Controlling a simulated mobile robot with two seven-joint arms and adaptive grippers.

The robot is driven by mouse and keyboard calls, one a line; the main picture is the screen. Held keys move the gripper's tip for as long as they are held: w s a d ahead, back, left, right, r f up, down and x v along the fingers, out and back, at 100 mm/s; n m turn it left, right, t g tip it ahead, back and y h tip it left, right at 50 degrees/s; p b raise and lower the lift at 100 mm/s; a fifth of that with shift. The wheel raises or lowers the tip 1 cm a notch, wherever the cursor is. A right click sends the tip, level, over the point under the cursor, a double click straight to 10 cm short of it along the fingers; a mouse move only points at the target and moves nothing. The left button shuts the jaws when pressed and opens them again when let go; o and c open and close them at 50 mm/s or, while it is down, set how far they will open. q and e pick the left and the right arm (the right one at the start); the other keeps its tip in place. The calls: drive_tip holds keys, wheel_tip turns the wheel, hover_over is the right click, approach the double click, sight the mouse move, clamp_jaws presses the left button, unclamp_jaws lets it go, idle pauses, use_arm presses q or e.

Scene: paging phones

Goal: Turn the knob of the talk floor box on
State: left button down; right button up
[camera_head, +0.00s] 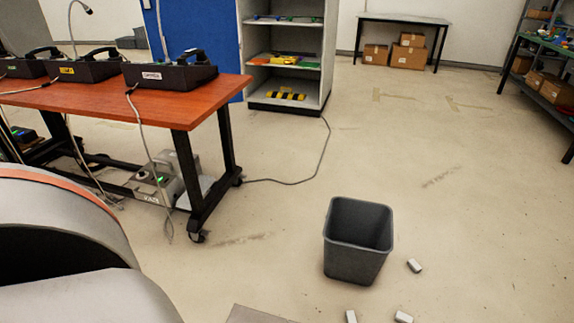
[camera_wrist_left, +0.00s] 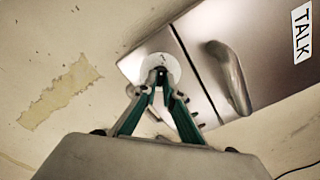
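In the left wrist view, the talk floor box (camera_wrist_left: 258,88) is a grey-brown metal box with a curved handle (camera_wrist_left: 232,77) and a white TALK label (camera_wrist_left: 301,34). At its left end is a round white plate (camera_wrist_left: 157,63) with a small dark knob (camera_wrist_left: 160,73) at its middle. My left gripper (camera_wrist_left: 158,84) has its green-padded fingers drawn together around the knob, one on each side. The fingertips partly hide the knob, so I cannot read its setting.
A red-topped table (camera_head: 150,98) with several black desk phones stands at left, with a grey device (camera_head: 170,178) on its lower shelf. A dark bin (camera_head: 358,240) stands on the floor beside small pale blocks (camera_head: 414,265). Cables trail from the table. The floor at right is mostly clear.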

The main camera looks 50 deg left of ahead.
use_arm(q)
drive_tip(key=shift+m, duration=0.3)
use_arm(e)
drive_tip(key=shift+w+r, duration=0.1)
use_arm(q)
drive_tip(key=shift+m+p, duration=0.4)
drive_tip(key=shift+m, duration=0.5)
drive_tip(key=m, duration=0.2)
drive_tip(key=shift+m, duration=0.3)
drive_tip(key=m, duration=0.4)
drive_tip(key=shift+s+a+m+p, duration=0.1)
drive_tip(key=shift+m+p, duration=0.2)
drive_tip(key=shift+p, duration=0.05)
drive_tip(key=m, duration=0.4)
drive_tip(key=shift+f, duration=0.1)
drive_tip(key=m, duration=0.2)
drive_tip(key=shift+m, duration=1.1)
use_arm(e)
drive_tip(key=shift+s+d+f, duration=0.3)
drive_tip(key=shift+d+f, duration=0.15)
drive_tip(key=shift+d, duration=0.1)
